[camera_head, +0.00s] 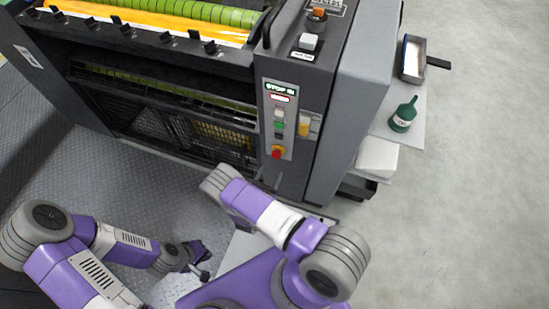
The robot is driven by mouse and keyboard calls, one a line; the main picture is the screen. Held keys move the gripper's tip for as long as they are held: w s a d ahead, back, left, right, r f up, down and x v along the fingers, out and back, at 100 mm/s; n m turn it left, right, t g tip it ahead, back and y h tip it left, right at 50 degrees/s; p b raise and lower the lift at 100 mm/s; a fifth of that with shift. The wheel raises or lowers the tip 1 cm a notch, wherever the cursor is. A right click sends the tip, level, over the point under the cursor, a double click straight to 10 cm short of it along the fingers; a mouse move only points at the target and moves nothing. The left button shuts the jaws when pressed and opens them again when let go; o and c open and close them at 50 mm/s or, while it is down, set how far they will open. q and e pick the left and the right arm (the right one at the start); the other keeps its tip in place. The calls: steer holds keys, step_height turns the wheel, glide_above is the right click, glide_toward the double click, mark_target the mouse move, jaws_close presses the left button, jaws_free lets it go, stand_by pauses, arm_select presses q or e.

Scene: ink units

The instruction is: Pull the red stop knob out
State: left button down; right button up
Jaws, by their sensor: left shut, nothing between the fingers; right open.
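The red stop knob (276,152) sits at the bottom of the upright grey control panel (270,112) on the machine's front, on a yellow base. A small lit sign (281,88) at the panel's top reads "STOP IN". My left gripper (202,270) is low in the picture, below and left of the knob and well apart from it; it is small and partly hidden, shut and empty. My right arm reaches up to just below and left of the knob, not visibly touching it. Its gripper fingers are hidden.
Green, white and dark buttons and a yellow box (307,124) are close to the knob. A side shelf (419,105) at the right holds a green bottle (404,115) and a tray (413,58). Diamond-plate floor (90,180) lies at left; the grey floor at right is clear.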

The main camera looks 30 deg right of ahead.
mark_target(275, 156)
steer(key=x, duration=0.2)
steer(key=b+x, duration=0.1)
steer(key=x, duration=0.4)
steer(key=shift+w+r+b, duration=0.15)
steer(key=shift+w+b, duration=0.25)
steer(key=shift+w, duration=0.1)
jaws_close()
